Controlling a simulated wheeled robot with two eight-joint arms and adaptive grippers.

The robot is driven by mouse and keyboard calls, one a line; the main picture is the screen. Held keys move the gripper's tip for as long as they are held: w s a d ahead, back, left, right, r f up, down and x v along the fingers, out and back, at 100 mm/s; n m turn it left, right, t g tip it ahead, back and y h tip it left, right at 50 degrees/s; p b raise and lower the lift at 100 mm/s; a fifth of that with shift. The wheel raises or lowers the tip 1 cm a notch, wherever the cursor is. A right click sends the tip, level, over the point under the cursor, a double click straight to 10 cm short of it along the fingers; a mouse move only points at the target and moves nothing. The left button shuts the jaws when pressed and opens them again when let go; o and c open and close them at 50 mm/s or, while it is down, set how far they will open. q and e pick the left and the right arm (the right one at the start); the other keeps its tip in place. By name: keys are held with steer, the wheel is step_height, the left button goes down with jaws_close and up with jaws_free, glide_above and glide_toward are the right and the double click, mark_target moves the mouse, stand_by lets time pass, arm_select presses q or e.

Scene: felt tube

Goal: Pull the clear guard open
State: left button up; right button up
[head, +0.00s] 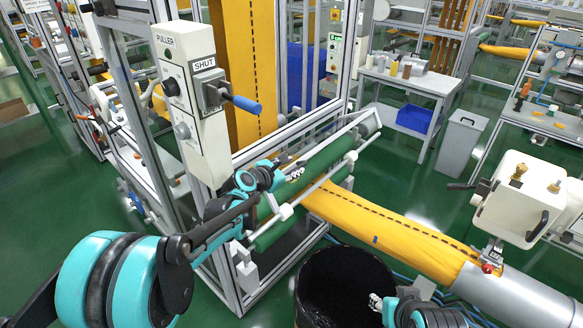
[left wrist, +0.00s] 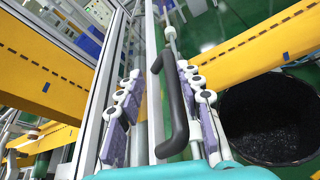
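The clear guard (head: 312,121) is a see-through panel in a silver metal frame on the puller machine, and it looks closed. In the left wrist view a black bar handle (left wrist: 176,98) stands off a silver frame bar. My left gripper (head: 284,174) is at the lower part of the frame. Its fingers (left wrist: 163,98) are open, one on each side of the handle, with no clear grip on it. The arm and fingers hide the handle in the head view. My right gripper (head: 377,303) is low at the bottom edge, over the black bin; its finger opening is unclear.
A white PULLER box (head: 192,110) with a blue-handled lever (head: 240,103) marked SHUT stands left of the guard. A yellow felt tube (head: 390,232) runs right from green rollers. A black bin (head: 345,285) stands below it. The green floor behind is partly clear.

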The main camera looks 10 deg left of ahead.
arm_select(q)
steer(key=shift+r, duration=0.1)
steer(key=v, duration=1.2)
steer(key=shift+s, duration=0.1)
